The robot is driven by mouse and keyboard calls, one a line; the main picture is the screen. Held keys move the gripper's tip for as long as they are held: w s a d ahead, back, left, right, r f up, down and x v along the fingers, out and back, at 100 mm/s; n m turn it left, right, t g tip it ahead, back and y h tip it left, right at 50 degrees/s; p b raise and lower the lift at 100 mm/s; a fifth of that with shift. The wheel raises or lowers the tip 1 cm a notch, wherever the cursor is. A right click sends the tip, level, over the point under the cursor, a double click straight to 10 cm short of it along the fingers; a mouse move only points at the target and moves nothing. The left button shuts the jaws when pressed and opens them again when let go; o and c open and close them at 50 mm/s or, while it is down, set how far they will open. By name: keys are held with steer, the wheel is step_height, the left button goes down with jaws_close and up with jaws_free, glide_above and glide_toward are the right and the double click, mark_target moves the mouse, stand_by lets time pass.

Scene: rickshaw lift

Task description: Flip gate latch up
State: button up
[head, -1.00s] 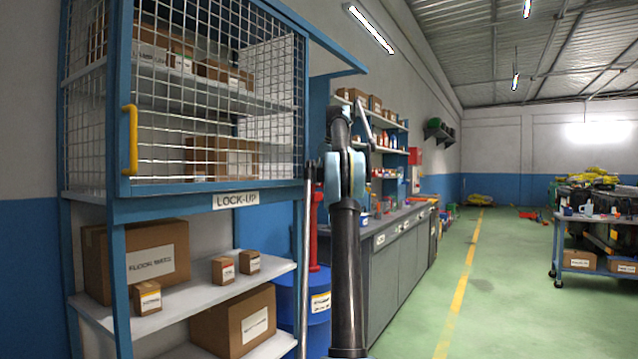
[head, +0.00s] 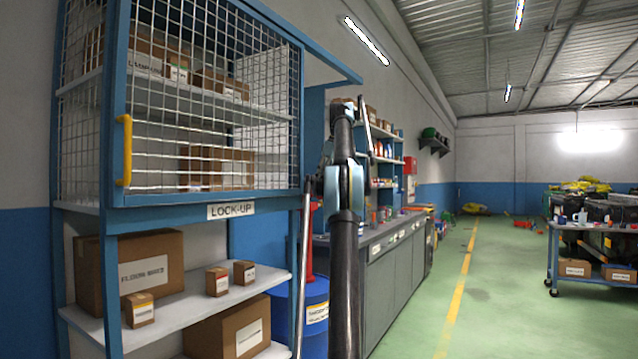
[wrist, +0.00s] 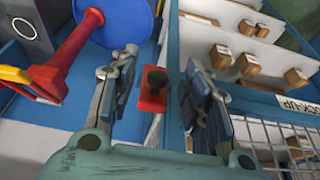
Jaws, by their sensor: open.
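A small red piece with a dark round knob (wrist: 154,84), which looks like the latch, sits on a blue post in the wrist view. My gripper (wrist: 162,72) is open, with one finger on each side of this red piece. Whether a finger touches it I cannot tell. In the head view the blue-framed mesh gate (head: 205,110) of the lock-up cage stands at left with a yellow handle (head: 124,150). I cannot make out the latch or my fingertips there; my arm covers the area right of the cage.
Open shelves with cardboard boxes (head: 140,270) lie under the gate, below the LOCK-UP sign (head: 231,211). A blue drum (head: 314,310) stands right of the cage. A grey workbench (head: 385,270) runs along the wall. The green floor (head: 490,310) at right is clear up to a cart.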

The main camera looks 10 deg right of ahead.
steer(key=s+d, duration=0.6)
steer(key=shift+s+d, duration=0.25)
steer(key=shift+s, duration=0.05)
